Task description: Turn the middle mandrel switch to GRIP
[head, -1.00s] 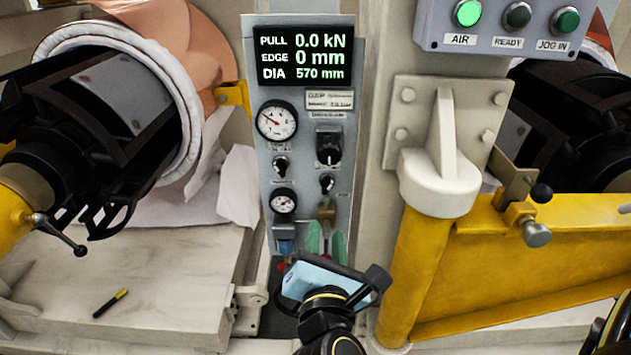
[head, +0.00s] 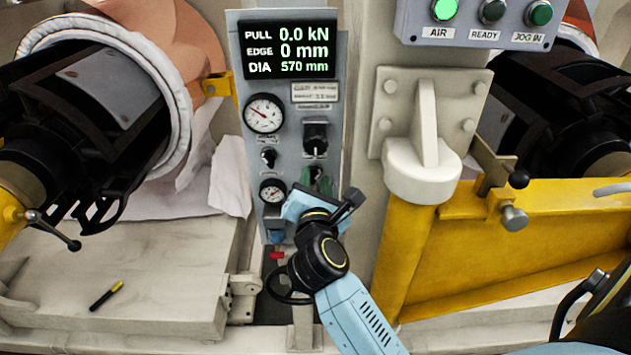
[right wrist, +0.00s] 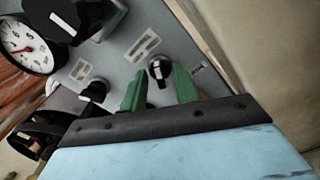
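My right gripper (head: 319,182) is in front of the grey control panel (head: 293,190), its green fingertips pointing at the lower right of the panel. In the right wrist view the green fingers (right wrist: 160,88) stand apart, with a small black rotary switch (right wrist: 160,68) framed between their tips. I cannot tell whether they touch it. In the head view the gripper hides this switch. A larger black rotary knob (head: 315,138) is above the gripper, and another small switch (head: 268,157) is to the left. The labels are too small to read. My left gripper is not in view.
Two dials (head: 263,114) line the panel's left side under a lit display (head: 290,50). A yellow post (head: 403,250) and rail stand to the right. The black mandrel (head: 90,110) is at left. A marker (head: 106,296) lies on the pale ledge.

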